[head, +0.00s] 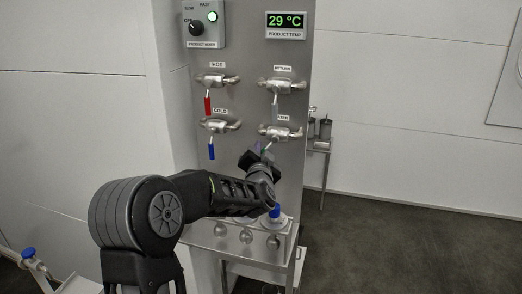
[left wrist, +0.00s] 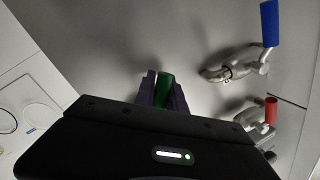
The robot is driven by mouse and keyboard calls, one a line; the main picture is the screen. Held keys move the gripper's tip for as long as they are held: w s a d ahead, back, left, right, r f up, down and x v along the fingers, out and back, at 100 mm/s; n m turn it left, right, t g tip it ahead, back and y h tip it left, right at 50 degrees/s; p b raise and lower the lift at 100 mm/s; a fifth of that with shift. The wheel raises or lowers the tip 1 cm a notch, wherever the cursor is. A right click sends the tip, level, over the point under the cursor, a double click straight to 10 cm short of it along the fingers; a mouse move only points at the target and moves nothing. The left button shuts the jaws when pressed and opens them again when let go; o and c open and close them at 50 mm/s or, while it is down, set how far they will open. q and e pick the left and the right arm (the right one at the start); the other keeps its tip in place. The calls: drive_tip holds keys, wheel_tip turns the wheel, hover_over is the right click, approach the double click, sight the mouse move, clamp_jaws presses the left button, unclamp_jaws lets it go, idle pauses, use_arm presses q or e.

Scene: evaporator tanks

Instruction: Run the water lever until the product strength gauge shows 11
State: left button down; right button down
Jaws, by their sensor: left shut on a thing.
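My left gripper (head: 260,150) is below the lower right valve (head: 281,131) of the steel panel, whose label is partly hidden and ends in "TER". In the left wrist view, the fingers of this gripper (left wrist: 163,92) are shut on a green lever handle (left wrist: 164,86). In the head view the gripper covers most of that handle, so its exact angle is hard to tell. The product strength gauge cannot be made out in either view. My right gripper is not in view.
Beside it are the COLD valve's blue handle (head: 211,151), the HOT valve's red handle (head: 208,105) and the RETURN valve (head: 282,86). The product temp display (head: 286,20) reads 29 °C. The mixer switch (head: 197,28) is on the upper left. A blue-topped part (head: 275,211) stands below.

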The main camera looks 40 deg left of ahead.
use_arm(q)
drive_tip(key=shift+f, duration=0.1)
drive_tip(key=shift+w+d+f+n+g+h+b, duration=0.15)
drive_tip(key=shift+w+d+f+n+h+b, duration=0.15)
drive_tip(key=shift+d+n, duration=0.6)
drive_tip(key=shift+w+d+f+n+g+h+b, duration=0.1)
drive_tip(key=shift+w+d+f+n+g+h, duration=0.2)
drive_tip(key=shift+n, duration=1.15)
drive_tip(key=shift+w+d+f+n+g+h+b, duration=0.15)
drive_tip(key=shift+d+n+h, duration=0.25)
drive_tip(key=shift+d+n, duration=0.55)
drive_tip(key=shift+a, duration=0.25)
drive_tip(key=c, duration=1.4)
unclamp_jaws()
drive_tip(key=shift+s, duration=0.1)
drive_tip(key=shift+b+v, duration=0.45)
drive_tip(key=shift+v, duration=3.45)
